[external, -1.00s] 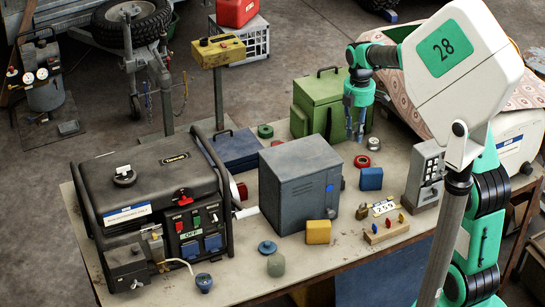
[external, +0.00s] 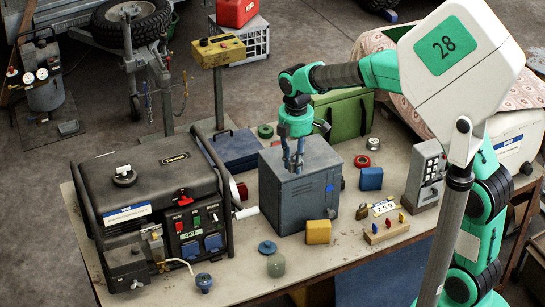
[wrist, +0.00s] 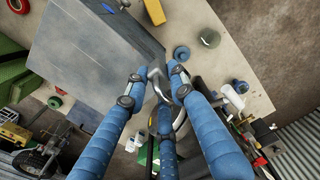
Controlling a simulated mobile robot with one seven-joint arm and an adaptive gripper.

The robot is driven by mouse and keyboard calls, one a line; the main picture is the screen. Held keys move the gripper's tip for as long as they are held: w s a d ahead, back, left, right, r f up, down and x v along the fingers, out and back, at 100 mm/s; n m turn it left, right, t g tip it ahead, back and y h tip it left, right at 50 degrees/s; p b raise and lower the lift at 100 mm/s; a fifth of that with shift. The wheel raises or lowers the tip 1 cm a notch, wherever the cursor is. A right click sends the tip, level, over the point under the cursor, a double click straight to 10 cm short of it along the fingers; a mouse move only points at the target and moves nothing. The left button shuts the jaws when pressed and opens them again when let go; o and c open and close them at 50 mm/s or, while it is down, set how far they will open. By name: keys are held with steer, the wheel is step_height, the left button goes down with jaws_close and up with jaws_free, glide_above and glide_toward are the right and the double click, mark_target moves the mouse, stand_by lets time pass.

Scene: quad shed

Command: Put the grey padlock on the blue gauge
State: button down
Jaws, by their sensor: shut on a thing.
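My gripper (external: 292,165) points down above the top of the dark grey metal cabinet in the external view. In the wrist view its blue fingers (wrist: 158,86) are closed in around a small grey metallic thing (wrist: 155,74), which looks like the grey padlock; the fingers hide most of it, and I cannot make it out in the external view. A round, flat blue thing, likely the blue gauge (external: 267,247), lies on the table in front of the cabinet. It also shows in the wrist view (wrist: 181,53).
The grey cabinet (external: 293,205) stands tall mid-table under my gripper. A black generator (external: 165,165) is to its left. A green-grey cylinder (external: 275,265) and a yellow block (external: 318,232) stand near the blue disc. A blue round fitting (external: 204,282) is at the front edge.

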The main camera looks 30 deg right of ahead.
steer(key=s+a+p, duration=0.2)
steer(key=s+a, duration=1.9)
steer(key=a, duration=0.3)
step_height(320, 180, down, 17)
steer(key=shift+a+f+n+b, duration=0.2)
steer(key=shift+n+b, duration=0.1)
steer(key=shift+w+a, duration=0.1)
steer(key=shift+w, duration=0.05)
steer(key=b, duration=0.2)
glide_above(203, 277)
steer(key=shift+w+f, duration=0.1)
steer(key=shift+f, duration=0.65)
steer(key=shift+f, duration=1.75)
